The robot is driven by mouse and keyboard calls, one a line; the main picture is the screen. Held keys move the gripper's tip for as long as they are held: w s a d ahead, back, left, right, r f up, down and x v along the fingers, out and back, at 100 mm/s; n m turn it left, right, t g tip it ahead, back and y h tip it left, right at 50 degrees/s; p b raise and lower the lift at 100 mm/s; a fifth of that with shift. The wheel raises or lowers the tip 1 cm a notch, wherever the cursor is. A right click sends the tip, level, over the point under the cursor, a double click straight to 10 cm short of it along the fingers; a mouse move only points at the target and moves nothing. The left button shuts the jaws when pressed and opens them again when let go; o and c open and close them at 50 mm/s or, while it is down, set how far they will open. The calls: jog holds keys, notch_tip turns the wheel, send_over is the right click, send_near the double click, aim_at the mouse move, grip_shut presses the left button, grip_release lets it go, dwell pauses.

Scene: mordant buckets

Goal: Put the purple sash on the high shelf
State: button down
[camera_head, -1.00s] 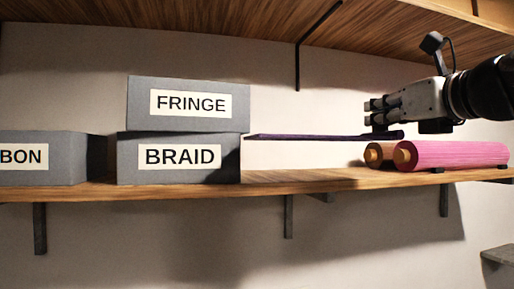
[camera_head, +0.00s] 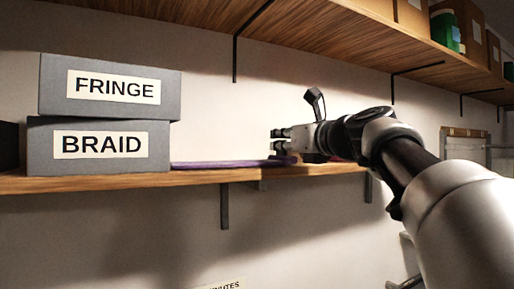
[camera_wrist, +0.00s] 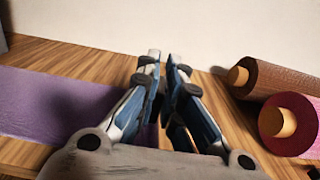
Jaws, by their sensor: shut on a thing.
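The purple sash (camera_head: 225,164) stretches flat along the wooden shelf (camera_head: 120,182), from beside the grey boxes to my gripper (camera_head: 281,147). It appears to rest on the boards or just above them. In the wrist view the sash (camera_wrist: 55,105) spreads over the shelf wood to the left, and its right end runs in under my gripper (camera_wrist: 166,72). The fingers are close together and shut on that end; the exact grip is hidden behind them.
Grey boxes marked FRINGE (camera_head: 110,87) and BRAID (camera_head: 98,146) are stacked left of the sash. A brown roll (camera_wrist: 275,80) and a pink roll (camera_wrist: 285,125) lie right of my gripper. Another wooden shelf (camera_head: 300,30) hangs overhead, with brackets below it.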

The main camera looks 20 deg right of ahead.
dwell(0.3)
jog(key=c, duration=2.2)
grip_release()
jog(key=shift+f, duration=0.2)
jog(key=o, duration=0.4)
jog(key=shift+o, duration=0.2)
jog(key=shift+r, duration=0.1)
jog(key=shift+r, duration=0.2)
jog(key=s+d+b, duration=0.2)
jog(key=s, duration=1)
jog(key=shift+w+d+f, duration=0.1)
